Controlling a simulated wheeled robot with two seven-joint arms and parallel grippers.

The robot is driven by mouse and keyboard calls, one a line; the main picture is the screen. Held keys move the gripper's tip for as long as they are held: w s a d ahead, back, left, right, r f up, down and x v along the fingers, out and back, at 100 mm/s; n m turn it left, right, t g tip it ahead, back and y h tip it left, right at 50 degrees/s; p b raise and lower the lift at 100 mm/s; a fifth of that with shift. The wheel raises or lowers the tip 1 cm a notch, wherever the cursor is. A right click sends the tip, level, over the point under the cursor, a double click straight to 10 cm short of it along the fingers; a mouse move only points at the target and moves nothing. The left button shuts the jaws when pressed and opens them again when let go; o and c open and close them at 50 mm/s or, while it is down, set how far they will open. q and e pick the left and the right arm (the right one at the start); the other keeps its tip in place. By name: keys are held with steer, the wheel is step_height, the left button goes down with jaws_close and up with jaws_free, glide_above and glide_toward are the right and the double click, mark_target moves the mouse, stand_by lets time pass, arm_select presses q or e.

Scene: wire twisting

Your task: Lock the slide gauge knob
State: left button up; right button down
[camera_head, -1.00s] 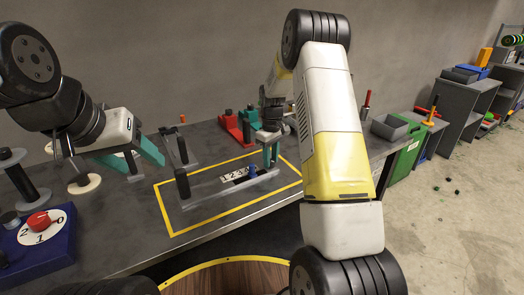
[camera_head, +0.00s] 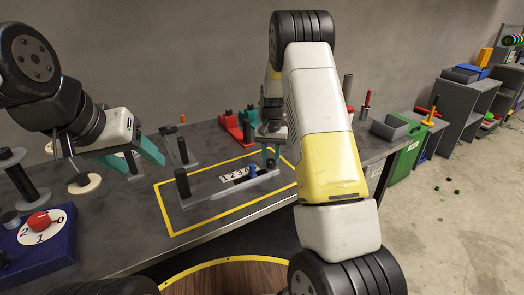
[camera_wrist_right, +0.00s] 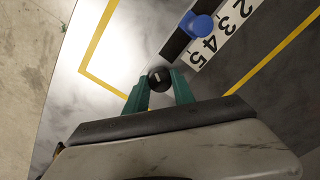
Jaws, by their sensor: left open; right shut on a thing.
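The slide gauge is a grey rail (camera_head: 212,190) with a black post (camera_head: 182,183) at its left end. Its white number strip (camera_head: 233,175) and blue slider (camera_head: 252,171) show in the head view. In the right wrist view, the blue slider (camera_wrist_right: 201,27) sits beside the number strip (camera_wrist_right: 215,38), near the 4. My right gripper (camera_head: 271,158) is at the rail's right end. In the right wrist view its teal fingers are shut on a round black knob (camera_wrist_right: 159,76) with a white mark. My left gripper (camera_head: 148,160) is open and empty, left of the gauge.
A yellow outline (camera_head: 205,227) on the grey table surrounds the gauge. A blue box with a red dial (camera_head: 39,221) is at the left. A red fixture (camera_head: 231,125) stands at the back. Grey bins (camera_head: 390,127) are at the right.

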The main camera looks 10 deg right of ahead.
mark_target(271, 160)
steer(key=m, duration=0.5)
steer(key=shift+m, duration=0.3)
steer(key=m, duration=0.5)
steer(key=shift+m, duration=0.4)
steer(key=c, duration=1.1)
jaws_free()
steer(key=shift+o, duration=0.2)
steer(key=shift+r, duration=3.9)
steer(key=shift+r, duration=0.1)
